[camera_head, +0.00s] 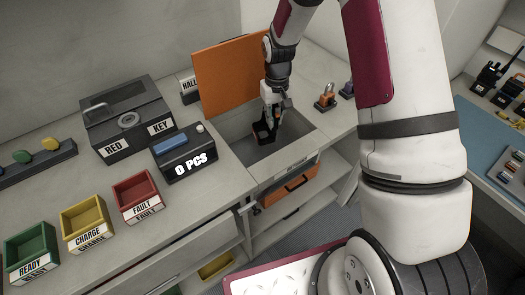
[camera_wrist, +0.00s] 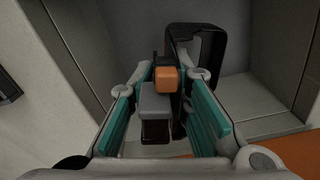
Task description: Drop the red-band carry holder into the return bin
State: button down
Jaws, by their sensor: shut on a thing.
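My gripper (camera_head: 271,110) points down into the open return bin (camera_head: 232,137) in the head view. It is shut on a dark carry holder (camera_head: 261,133), which hangs inside the bin opening below the rim. In the wrist view the holder (camera_wrist: 206,52) shows as a black loop-shaped frame beyond the fingers, with an orange block and a grey block near the teal finger pads of my gripper (camera_wrist: 168,92). I cannot make out a red band clearly. The bin's pale inner walls surround the holder; whether it touches the floor is unclear.
The bin's orange lid (camera_head: 226,77) stands open behind the opening. Green, yellow and red trays (camera_head: 136,194) line the front left. A padlock (camera_head: 326,96) stands right of the bin.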

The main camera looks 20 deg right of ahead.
jog(key=c, duration=1.4)
grip_release()
notch_tip(320, 180, up, 12)
jog(key=shift+r, duration=0.1)
jog(key=s+a+r+t, duration=0.2)
jog(key=s+r+t, duration=0.2)
jog(key=s+r, duration=1.5)
jog(key=s+r+t, duration=0.1)
jog(key=s, duration=0.8)
jog(key=shift+s+a+m, duration=0.15)
jog(key=shift+s+m, duration=0.15)
jog(key=shift+s, duration=0.05)
